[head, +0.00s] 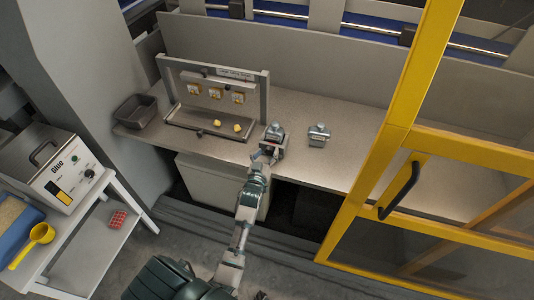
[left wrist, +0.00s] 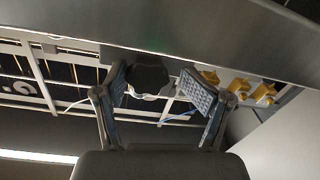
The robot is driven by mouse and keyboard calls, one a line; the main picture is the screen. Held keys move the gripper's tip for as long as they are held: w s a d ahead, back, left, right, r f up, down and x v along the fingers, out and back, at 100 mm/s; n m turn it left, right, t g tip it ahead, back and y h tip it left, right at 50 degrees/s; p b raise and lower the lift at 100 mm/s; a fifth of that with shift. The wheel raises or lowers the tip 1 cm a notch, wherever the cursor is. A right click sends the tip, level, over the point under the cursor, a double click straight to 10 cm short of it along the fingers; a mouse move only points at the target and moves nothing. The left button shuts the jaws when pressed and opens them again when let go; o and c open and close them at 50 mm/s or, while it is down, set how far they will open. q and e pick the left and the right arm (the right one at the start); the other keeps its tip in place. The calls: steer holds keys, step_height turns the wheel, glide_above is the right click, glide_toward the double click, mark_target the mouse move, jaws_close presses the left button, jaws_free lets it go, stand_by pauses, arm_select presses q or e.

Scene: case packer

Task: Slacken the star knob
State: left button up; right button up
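The star knob (left wrist: 150,77) is dark and lobed. In the left wrist view it sits just under a wide grey edge, between the two fingers of my left gripper (left wrist: 155,88). The fingers are spread, with a visible gap on each side of the knob. In the head view my left gripper (head: 266,153) is at the front edge of the bench, just before a small grey block with a rounded top (head: 275,132). I cannot make out the knob there; the gripper and block may hide it. My right gripper is not in view.
A second grey block (head: 319,134) stands to the right on the bench (head: 350,160). A framed panel with yellow parts (head: 215,94) stands left, a grey bin (head: 135,110) beyond it. A yellow-framed door (head: 395,140) bounds the right. A glue unit (head: 62,170) sits far left.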

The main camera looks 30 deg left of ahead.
arm_select(q)
steer(key=shift+a+f, duration=0.1)
steer(key=c, duration=0.3)
steer(key=shift+d, duration=0.2)
steer(key=c, duration=0.4)
steer(key=shift+d+r, duration=0.3)
steer(key=shift+d, duration=0.5)
steer(key=c, duration=0.4)
steer(key=shift+a+r+m+p, duration=0.1)
steer(key=shift+a+m+p, duration=0.05)
steer(key=shift+m+p, duration=0.3)
steer(key=shift+c, duration=0.2)
steer(key=shift+a+m, duration=0.15)
steer(key=shift+m, duration=0.2)
steer(key=shift+s+a, duration=0.1)
steer(key=o, duration=0.9)
steer(key=shift+c, duration=0.2)
steer(key=shift+o, duration=1.4)
steer(key=shift+d, duration=0.25)
steer(key=shift+s, duration=0.1)
steer(key=v, duration=1.1)
steer(key=shift+s+d+f, duration=0.2)
steer(key=shift+s, duration=0.1)
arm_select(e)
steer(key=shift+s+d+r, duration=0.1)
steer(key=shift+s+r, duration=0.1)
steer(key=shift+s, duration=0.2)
